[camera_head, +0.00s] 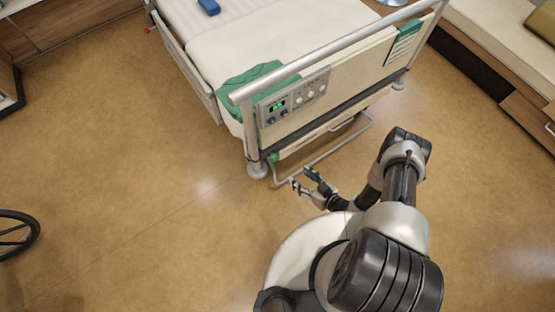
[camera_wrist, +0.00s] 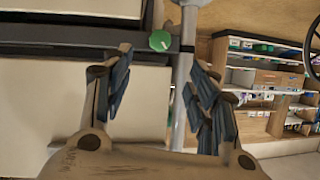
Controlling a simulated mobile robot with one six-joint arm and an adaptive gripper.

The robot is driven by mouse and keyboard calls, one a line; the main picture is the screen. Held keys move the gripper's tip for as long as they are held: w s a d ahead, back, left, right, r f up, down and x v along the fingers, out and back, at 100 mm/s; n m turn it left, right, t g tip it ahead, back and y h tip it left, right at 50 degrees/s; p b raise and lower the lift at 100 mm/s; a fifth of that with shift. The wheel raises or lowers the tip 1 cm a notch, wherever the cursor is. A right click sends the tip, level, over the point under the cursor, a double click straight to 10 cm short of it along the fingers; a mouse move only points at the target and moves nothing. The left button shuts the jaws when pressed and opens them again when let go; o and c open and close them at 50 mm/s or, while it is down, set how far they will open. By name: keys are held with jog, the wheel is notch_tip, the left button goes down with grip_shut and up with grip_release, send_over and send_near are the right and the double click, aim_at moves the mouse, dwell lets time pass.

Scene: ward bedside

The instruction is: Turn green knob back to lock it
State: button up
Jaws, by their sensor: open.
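The green knob (camera_wrist: 160,41) shows in the wrist view, above and between my open fingers, beside a grey upright post (camera_wrist: 181,78) of the bed. In the head view the green knob (camera_head: 273,157) is small, low at the left corner of the bed's end board. My gripper (camera_head: 306,180) is open and empty, a little below and right of the knob in the head view. Its fingers also show in the wrist view (camera_wrist: 158,95), apart from the knob. The knob's turned position is too small to tell.
The bed's end board (camera_head: 345,80) carries a control panel (camera_head: 292,97) with a green display. A low bent metal bar (camera_head: 330,152) runs below the board near my gripper. A wheelchair wheel (camera_head: 18,234) is at the left.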

aim_at(276, 159)
jog(key=b+x, duration=0.4)
jog(key=x, duration=1.1)
jog(key=shift+f+b, duration=0.15)
jog(key=shift+b, duration=0.2)
jog(key=shift+c, duration=0.6)
jog(key=c, duration=0.9)
